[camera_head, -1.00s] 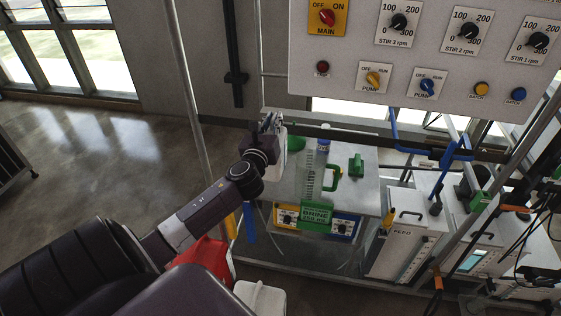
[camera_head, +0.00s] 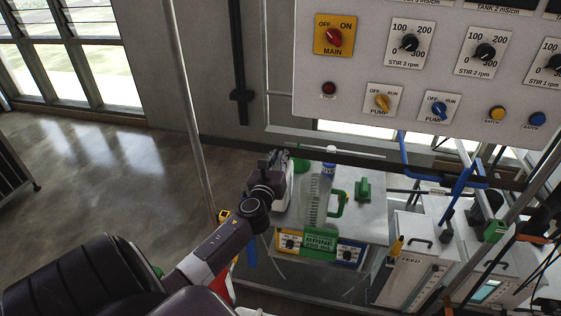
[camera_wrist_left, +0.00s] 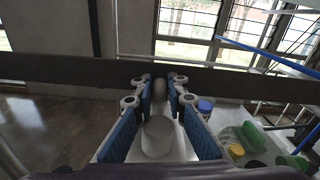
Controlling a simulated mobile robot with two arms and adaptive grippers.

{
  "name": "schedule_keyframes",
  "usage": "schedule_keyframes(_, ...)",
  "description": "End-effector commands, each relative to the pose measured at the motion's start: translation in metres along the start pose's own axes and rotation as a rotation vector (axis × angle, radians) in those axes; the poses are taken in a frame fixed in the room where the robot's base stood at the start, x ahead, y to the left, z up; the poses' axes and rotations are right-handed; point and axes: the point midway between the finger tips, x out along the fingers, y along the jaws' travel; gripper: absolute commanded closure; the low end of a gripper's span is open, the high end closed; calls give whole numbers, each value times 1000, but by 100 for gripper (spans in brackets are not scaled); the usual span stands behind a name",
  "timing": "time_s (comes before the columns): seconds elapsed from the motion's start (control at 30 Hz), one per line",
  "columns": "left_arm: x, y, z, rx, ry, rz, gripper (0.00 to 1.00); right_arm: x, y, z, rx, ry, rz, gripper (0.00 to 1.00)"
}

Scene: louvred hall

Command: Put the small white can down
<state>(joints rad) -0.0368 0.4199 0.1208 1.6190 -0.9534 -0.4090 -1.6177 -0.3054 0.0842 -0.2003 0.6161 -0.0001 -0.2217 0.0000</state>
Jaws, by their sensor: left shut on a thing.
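The small white can (camera_wrist_left: 158,138) sits between the blue finger pads of my left gripper (camera_wrist_left: 160,102) in the left wrist view. The gripper is shut on it. In the head view my left gripper (camera_head: 271,162) is at the left edge of the grey bench top (camera_head: 372,222), and the can is mostly hidden there by the gripper and wrist. I cannot tell whether the can touches the bench. My right gripper is in neither view.
A clear measuring jug (camera_head: 317,202) with a green handle and label stands right of the gripper. A green block (camera_head: 363,190) lies farther right. A control panel (camera_head: 360,60) overhangs the back. Bench front right is clear.

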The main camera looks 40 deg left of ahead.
Motion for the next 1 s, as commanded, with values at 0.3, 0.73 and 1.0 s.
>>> schedule_keyframes(0.3, 2, 2, -16, 0, -7, -2, 100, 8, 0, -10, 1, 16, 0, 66)
schedule_keyframes(0.73, 0, 3, -21, 0, 0, 0, 70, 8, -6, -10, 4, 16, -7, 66)
schedule_keyframes(1.0, -7, 3, -22, 1, 1, -1, 70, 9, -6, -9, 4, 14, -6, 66)
